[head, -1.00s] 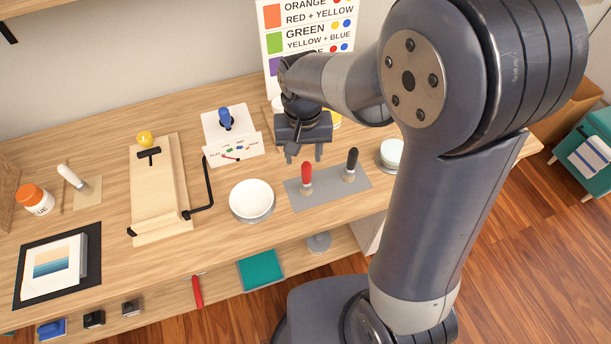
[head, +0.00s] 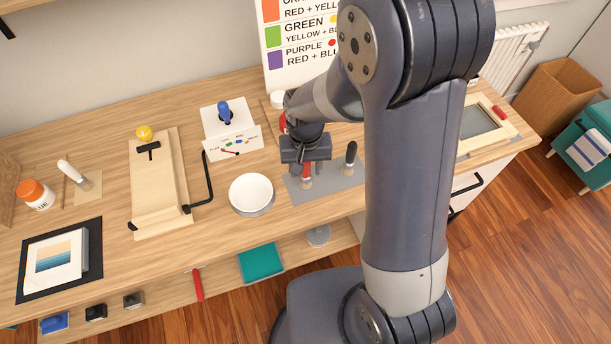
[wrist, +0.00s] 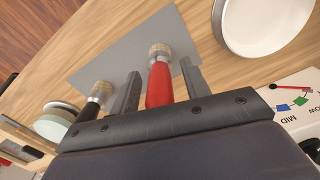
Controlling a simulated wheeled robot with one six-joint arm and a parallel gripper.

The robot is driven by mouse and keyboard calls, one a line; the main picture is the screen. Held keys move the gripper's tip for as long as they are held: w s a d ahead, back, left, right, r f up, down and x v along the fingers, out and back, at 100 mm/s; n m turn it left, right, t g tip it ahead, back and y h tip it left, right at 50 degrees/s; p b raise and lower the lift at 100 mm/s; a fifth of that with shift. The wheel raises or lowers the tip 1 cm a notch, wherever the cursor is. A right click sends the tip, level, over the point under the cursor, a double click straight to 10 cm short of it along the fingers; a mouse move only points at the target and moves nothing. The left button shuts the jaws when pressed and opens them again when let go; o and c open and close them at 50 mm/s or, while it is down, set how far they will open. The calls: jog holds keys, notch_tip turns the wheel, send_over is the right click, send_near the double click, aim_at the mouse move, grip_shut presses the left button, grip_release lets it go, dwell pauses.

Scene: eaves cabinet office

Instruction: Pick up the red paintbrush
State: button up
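The red paintbrush (head: 306,173) stands upright, bristles down, on a grey mat (head: 328,186) on the wooden bench. My gripper (head: 307,168) is directly over it, fingers pointing down. In the wrist view the red handle (wrist: 159,86) lies between the two fingers of my gripper (wrist: 158,90), with a gap visible on each side, so the gripper is open around the handle. The top of the handle is hidden behind the gripper body. A black-handled brush (head: 350,158) stands to the right on the same mat; it also shows in the wrist view (wrist: 96,100), outside the fingers.
A white bowl (head: 251,194) stands left of the mat. A wooden board with a black clamp arm (head: 160,190) lies further left. A colour chart (head: 295,45) stands behind.

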grip_shut()
dwell(0.3)
